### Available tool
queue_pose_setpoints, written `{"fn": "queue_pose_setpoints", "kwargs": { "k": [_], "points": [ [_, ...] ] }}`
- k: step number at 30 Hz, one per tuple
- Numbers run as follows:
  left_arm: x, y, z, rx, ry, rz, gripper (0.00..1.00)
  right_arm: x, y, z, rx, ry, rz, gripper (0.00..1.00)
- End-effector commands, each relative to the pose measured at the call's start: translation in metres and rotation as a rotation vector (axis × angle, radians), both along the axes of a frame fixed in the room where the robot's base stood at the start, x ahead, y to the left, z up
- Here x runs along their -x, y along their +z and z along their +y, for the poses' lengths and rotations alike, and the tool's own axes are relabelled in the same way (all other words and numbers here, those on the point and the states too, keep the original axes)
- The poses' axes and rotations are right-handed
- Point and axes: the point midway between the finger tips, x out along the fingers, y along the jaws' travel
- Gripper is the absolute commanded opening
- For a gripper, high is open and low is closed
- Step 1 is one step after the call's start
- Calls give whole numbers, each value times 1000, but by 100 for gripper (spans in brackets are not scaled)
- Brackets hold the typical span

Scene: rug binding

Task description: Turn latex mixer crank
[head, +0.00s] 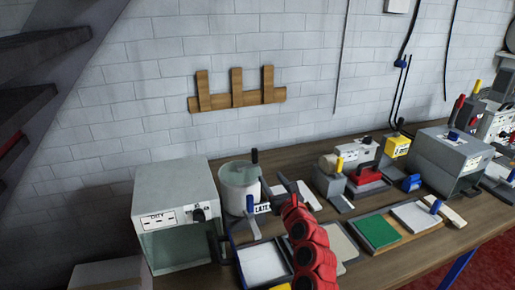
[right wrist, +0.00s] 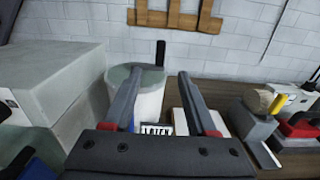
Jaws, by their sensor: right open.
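The latex mixer is a white drum (head: 240,190) with a grey-green top and a label reading roughly "LATEX", on the bench left of centre. Its crank shows as an upright black handle (head: 254,157) at the right rim of the top. In the right wrist view the black handle (right wrist: 160,52) stands beyond my fingers, and the drum (right wrist: 150,105) is partly hidden behind the left finger. My right gripper (head: 287,186) is open and empty, just right of the drum and apart from the handle. It also shows in the right wrist view (right wrist: 157,76). My left gripper is not in view.
A grey box labelled "DRY" (head: 172,190) stands close left of the mixer. Trays with a white pad (head: 262,264) and a green pad (head: 378,231) lie in front and right. Small machines (head: 330,178) stand farther right. A wooden rack (head: 237,101) hangs on the wall behind.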

Motion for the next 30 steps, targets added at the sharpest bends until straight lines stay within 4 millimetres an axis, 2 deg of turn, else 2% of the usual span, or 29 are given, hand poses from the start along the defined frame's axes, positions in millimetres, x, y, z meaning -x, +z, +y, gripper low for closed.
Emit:
{"fn": "queue_pose_setpoints", "kwargs": {
  "k": [19,26,30],
  "points": [
    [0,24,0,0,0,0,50,-83,0,25,7,-4,0,57],
    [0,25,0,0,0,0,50,-110,0,35,8,-2,1,57],
    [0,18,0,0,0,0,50,-125,-2,41,6,0,-3,57]
  ]
}}
